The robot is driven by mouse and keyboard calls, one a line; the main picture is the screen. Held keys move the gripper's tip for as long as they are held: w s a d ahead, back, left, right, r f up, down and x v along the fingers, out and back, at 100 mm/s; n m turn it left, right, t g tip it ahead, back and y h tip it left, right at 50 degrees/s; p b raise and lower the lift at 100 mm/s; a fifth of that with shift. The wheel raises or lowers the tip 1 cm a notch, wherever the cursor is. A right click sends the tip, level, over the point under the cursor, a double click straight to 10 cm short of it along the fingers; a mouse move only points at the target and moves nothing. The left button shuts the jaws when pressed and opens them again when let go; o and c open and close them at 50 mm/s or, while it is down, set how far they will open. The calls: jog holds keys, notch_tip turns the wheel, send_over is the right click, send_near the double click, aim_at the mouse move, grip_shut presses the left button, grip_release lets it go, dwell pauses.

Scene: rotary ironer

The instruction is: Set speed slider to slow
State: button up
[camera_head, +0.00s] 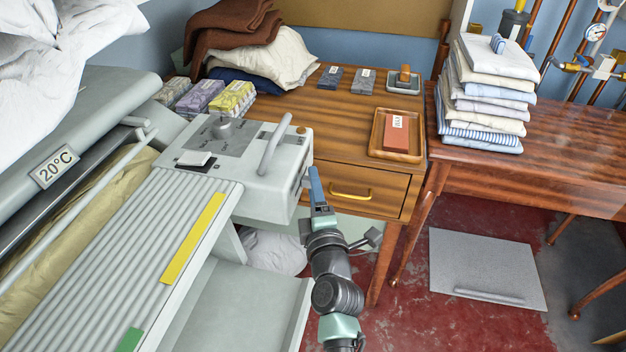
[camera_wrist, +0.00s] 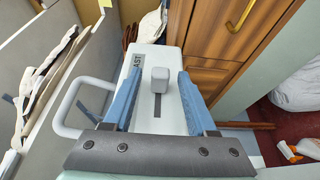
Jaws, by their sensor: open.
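The speed slider's grey knob (camera_wrist: 157,77) stands on a pale panel in the wrist view, at the far end of a dark slot that runs towards my gripper. Letters reading "AST" show beside the knob at that far end; the rest of the label is hidden behind my left finger. My gripper (camera_wrist: 156,84) is open, with one blue finger on each side of the knob and visible gaps between. In the head view my gripper (camera_head: 316,188) is at the right end of the ironer's control box (camera_head: 255,180). The knob is not clearly visible there.
A loop handle (camera_wrist: 75,110) stands left of my gripper in the wrist view. A wooden desk (camera_head: 340,115) with a yellow drawer handle (camera_head: 350,195) is close on the right. The ironer's ribbed board (camera_head: 130,250) lies to the left.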

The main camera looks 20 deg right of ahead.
jog(key=shift+x, duration=0.85)
grip_shut()
dwell(0.9)
